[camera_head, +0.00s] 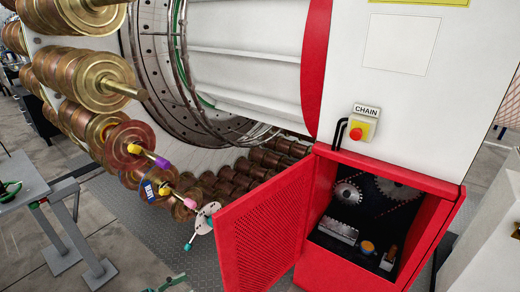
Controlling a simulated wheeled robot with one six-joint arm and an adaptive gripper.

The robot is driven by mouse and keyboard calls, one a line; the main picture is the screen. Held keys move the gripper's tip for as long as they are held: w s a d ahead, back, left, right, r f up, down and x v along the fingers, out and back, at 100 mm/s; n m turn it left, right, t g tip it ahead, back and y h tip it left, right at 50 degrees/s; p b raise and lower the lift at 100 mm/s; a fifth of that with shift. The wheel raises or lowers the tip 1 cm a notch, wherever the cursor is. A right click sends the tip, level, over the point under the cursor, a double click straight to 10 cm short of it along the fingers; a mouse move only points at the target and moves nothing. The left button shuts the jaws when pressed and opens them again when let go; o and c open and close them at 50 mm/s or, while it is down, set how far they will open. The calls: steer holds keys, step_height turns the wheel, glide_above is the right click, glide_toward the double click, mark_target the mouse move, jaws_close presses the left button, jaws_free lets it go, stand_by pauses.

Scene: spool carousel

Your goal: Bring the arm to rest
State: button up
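Neither my arm nor my gripper can be made out in the head view. The spool carousel carries several brass-coloured spools (100,80) at the left. A reddish spool (128,146) has a yellow and purple piece at its hub. Below it a spool bears a blue tag (148,190). A grey disc with a teal handle (204,218) stands at the lower end of that row, beside a pink piece.
A red cabinet (390,175) stands at the right, its mesh door (262,228) swung open, with sprockets and chain inside. A yellow box with a red button (358,132) is above. A grey table (22,180) is at the left. Some floor shows between.

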steer(key=s+d+f+n+g+y, duration=0.1)
steer(key=d+f+n+y, duration=0.5)
steer(key=d+f, duration=1.6)
steer(key=s+d+f+n+g+y, duration=0.2)
steer(key=s+d+f+n+y, duration=0.25)
steer(key=s+d+f, duration=0.9)
steer(key=s+d+r+n+t+y, duration=0.1)
steer(key=s+r+y, duration=0.1)
steer(key=s+r, duration=0.5)
steer(key=s+d+r+t+y, duration=0.1)
steer(key=s+d+r+y, duration=0.3)
steer(key=s, duration=0.6)
steer(key=s+r+t+h, duration=0.1)
steer(key=s+r+t, duration=0.2)
steer(key=r, duration=1.2)
steer(key=s+r+t, duration=0.3)
steer(key=s+r, duration=0.2)
steer(key=r, duration=1)
steer(key=shift+s+a+r+m+h, duration=0.15)
steer(key=shift+s+r+m+h, duration=0.05)
steer(key=shift+s+m+h, duration=0.15)
